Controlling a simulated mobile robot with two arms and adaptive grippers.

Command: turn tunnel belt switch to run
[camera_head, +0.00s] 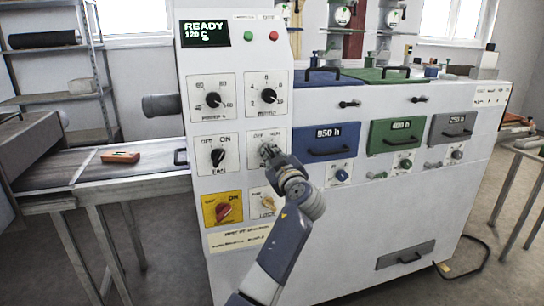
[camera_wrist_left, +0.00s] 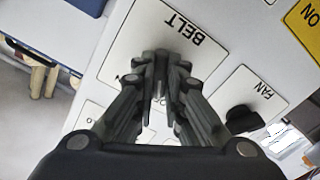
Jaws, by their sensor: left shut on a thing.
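The belt switch plate (camera_head: 254,161) is a white square on the front of the machine's control panel, right of the FAN switch. It also shows in the left wrist view (camera_wrist_left: 148,32) with the word BELT upside down. My left gripper (camera_head: 269,151) is at this plate, its arm coming up from below. In the left wrist view my left gripper's fingers (camera_wrist_left: 160,88) are closed together over the switch knob. The fingers hide the knob, so I cannot tell its angle. My right gripper is not in view.
The FAN switch (camera_head: 217,157) is close on the left, with a yellow switch plate (camera_head: 222,208) and a LOCK switch (camera_head: 264,203) below. Two dials sit above. The display (camera_head: 205,33) reads READY 120 C. An orange block (camera_head: 120,157) lies on the conveyor (camera_head: 150,168).

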